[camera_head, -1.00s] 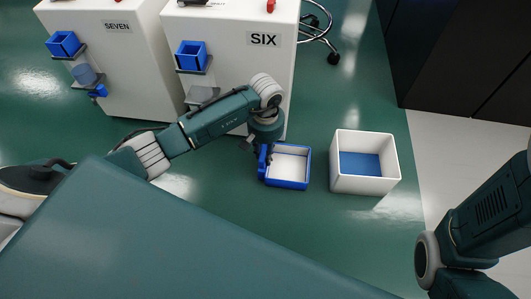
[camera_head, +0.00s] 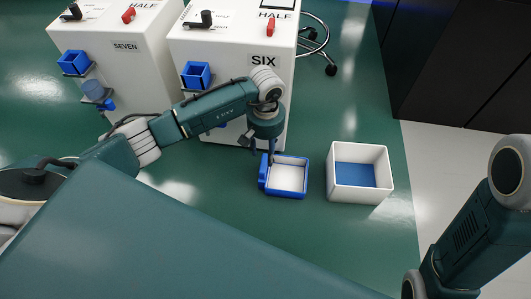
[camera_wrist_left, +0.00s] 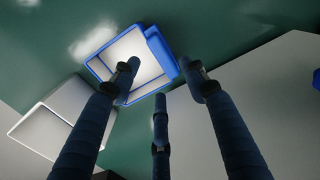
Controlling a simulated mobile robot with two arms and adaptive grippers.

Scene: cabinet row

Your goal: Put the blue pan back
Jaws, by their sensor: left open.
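The blue pan (camera_head: 304,175) is a square tray with a blue rim, a white inside and a blue grip block on its left side. It rests on the green floor in front of cabinet SIX. My left gripper (camera_head: 259,149) is just above the pan's left side, with its fingers spread. In the left wrist view the open left gripper (camera_wrist_left: 163,80) has one dark finger across the pan (camera_wrist_left: 100,68) and another beside its blue block (camera_wrist_left: 160,54). The fingers enclose nothing that I can make out. My right arm enters at the right; its gripper is out of frame.
A white open bin (camera_head: 361,197) with a blue bottom stands right of the pan. Cabinet SIX (camera_head: 235,95) and cabinet SEVEN (camera_head: 115,75) carry blue cups on their fronts. A wheeled stool base (camera_head: 318,45) is behind. Floor around the bin is clear.

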